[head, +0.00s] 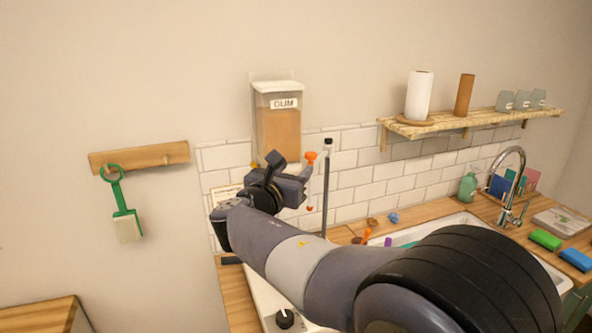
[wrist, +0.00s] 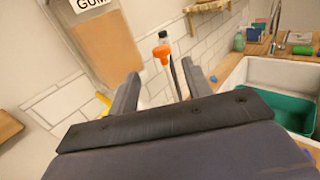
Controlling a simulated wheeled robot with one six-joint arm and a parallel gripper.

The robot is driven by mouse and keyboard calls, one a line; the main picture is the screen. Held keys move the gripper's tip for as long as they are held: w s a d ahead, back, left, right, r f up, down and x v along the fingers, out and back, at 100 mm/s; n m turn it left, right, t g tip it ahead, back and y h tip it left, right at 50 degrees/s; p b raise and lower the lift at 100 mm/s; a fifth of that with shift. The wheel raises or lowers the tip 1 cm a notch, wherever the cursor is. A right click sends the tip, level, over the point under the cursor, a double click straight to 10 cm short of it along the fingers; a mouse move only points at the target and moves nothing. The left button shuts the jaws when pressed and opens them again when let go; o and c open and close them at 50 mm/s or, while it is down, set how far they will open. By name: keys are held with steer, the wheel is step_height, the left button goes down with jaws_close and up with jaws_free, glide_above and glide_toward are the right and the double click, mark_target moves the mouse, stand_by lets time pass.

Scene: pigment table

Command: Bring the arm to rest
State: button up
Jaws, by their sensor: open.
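My arm reaches out from the lower right of the head view toward the tiled wall. My gripper (wrist: 157,90) is open in the wrist view, with its two fingers apart and nothing between them. In the head view my gripper (head: 287,170) is in front of the labelled gum container (head: 277,122) on the wall. That container also shows at the upper left of the wrist view (wrist: 105,45). An orange-topped thing (head: 311,157) shows beside my gripper. In the wrist view it (wrist: 161,52) appears beyond the fingers; I cannot tell how far.
A thin dark upright rod (head: 326,190) stands close right of my gripper. A sink (head: 450,225) with a tall faucet (head: 515,180) is at the right. A wall shelf (head: 470,122) holds a paper roll and glasses. A green scoop (head: 121,208) hangs at the left. Bare wall lies between.

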mark_target(310, 161)
steer(key=shift+w, duration=0.1)
steer(key=p+x, duration=0.3)
steer(key=x, duration=0.7)
steer(key=shift+w+d+r+p, duration=0.1)
steer(key=shift+w+d+p, duration=0.1)
steer(key=shift+p, duration=0.15)
steer(key=shift+w+f+b, duration=0.15)
steer(key=shift+f+b, duration=0.25)
steer(key=shift+f, duration=0.55)
steer(key=shift+r, duration=0.1)
